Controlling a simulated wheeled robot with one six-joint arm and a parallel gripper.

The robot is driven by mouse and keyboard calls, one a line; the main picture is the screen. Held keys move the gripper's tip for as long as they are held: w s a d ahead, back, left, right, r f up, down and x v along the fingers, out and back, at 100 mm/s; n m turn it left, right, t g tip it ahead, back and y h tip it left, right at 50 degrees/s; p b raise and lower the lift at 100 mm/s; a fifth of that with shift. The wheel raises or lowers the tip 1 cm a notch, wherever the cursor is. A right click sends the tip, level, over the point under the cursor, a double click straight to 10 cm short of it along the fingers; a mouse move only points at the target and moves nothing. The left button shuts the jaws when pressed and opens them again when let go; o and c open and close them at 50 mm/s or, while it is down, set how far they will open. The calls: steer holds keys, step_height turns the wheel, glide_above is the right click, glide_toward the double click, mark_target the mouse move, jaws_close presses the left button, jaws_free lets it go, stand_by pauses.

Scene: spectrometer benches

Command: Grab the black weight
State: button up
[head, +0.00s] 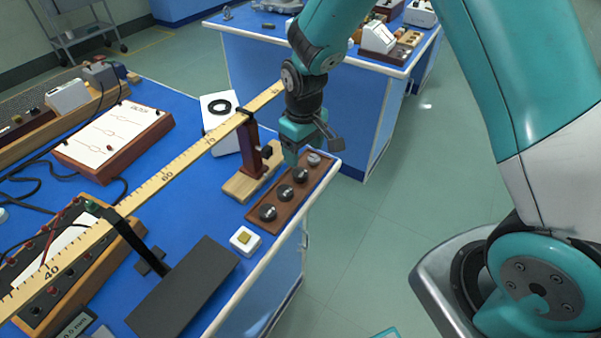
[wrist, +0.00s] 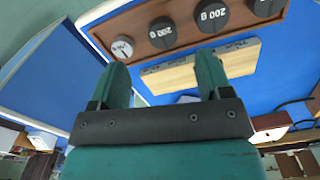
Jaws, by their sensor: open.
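Three black round weights (head: 268,212) (head: 284,193) (head: 299,175) sit in a row in a brown wooden tray (head: 250,214) near the bench edge, with a silver weight (head: 313,159) at the far end. In the wrist view two black weights (wrist: 162,32) (wrist: 211,14) show a "200 g" label; a third (wrist: 265,5) is cut off by the frame edge. The silver weight (wrist: 122,48) also shows there. My gripper (head: 291,158) is open and empty above the tray's far end. Its fingers (wrist: 162,76) appear apart from every weight.
A dark red stand on a wooden base (head: 240,187) stands just left of the tray and holds a long yellow ruler (head: 190,155). Floor (head: 350,240) is clear right of the bench.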

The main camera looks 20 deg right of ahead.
mark_target(300, 172)
steer(key=f, duration=0.2)
steer(key=f+p, duration=0.1)
steer(key=f, duration=0.4)
steer(key=shift+w+a+f, duration=0.25)
steer(key=shift+w+f, duration=0.05)
steer(key=shift+w, duration=0.05)
steer(key=c, duration=1.1)
